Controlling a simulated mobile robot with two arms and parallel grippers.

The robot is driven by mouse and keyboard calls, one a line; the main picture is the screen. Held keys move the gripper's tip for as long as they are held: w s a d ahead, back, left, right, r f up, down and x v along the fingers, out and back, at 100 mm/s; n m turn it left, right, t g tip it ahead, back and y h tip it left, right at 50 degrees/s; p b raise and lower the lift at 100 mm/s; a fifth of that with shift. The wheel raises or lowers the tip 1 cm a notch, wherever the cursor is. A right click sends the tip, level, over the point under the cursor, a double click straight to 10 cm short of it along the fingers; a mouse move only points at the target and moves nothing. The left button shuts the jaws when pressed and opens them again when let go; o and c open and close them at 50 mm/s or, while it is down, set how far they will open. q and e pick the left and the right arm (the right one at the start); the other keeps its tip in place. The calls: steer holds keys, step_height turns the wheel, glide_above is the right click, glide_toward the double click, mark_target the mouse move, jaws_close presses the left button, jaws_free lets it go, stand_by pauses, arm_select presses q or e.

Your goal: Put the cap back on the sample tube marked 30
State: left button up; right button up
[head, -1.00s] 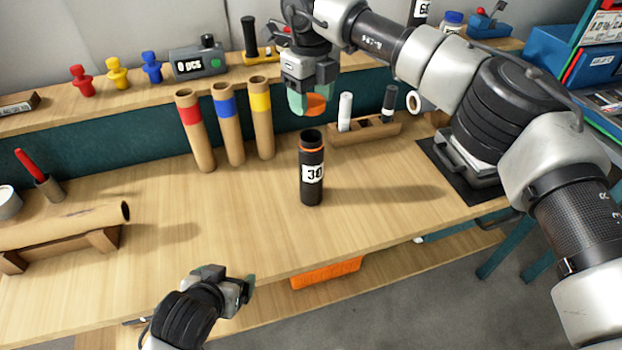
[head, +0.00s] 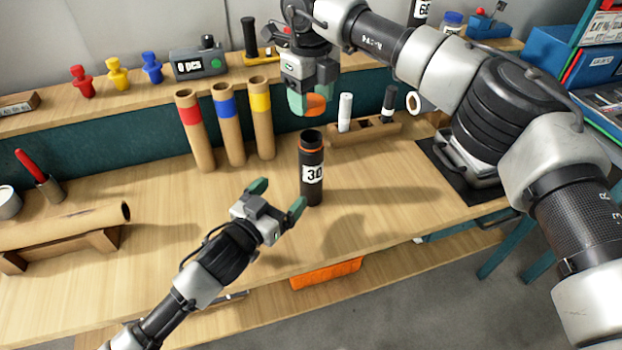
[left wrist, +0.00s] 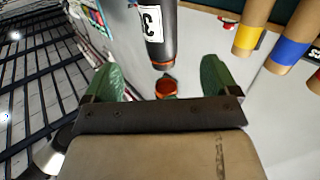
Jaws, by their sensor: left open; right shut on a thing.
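The black sample tube marked 30 (head: 313,186) stands upright and open on the bench, with an orange ring near its mouth. In the left wrist view the tube (left wrist: 158,40) appears upside down between my open fingers. My right gripper (head: 311,102) is above the tube, shut on the orange cap (head: 316,105). The cap also shows in the left wrist view (left wrist: 166,87), apart from the tube's mouth. My left gripper (head: 278,197) is open and empty, just left of the tube, its fingers pointing toward it and not visibly touching.
Three cardboard tubes with red, blue and yellow bands (head: 229,125) stand behind left. A wooden rack (head: 365,132) with markers is behind right. A cardboard roll (head: 70,227) lies on a wooden cradle at left. Bare bench (head: 400,200) lies right of the tube.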

mark_target(304, 169)
arm_select(q)
steer(key=x, duration=1.2)
steer(key=shift+c, duration=0.3)
steer(key=c, duration=1.3)
arm_select(e)
steer(key=shift+f, duration=2.45)
steer(key=shift+f, duration=0.1)
steer(key=shift+f, duration=0.8)
steer(key=shift+f, duration=0.6)
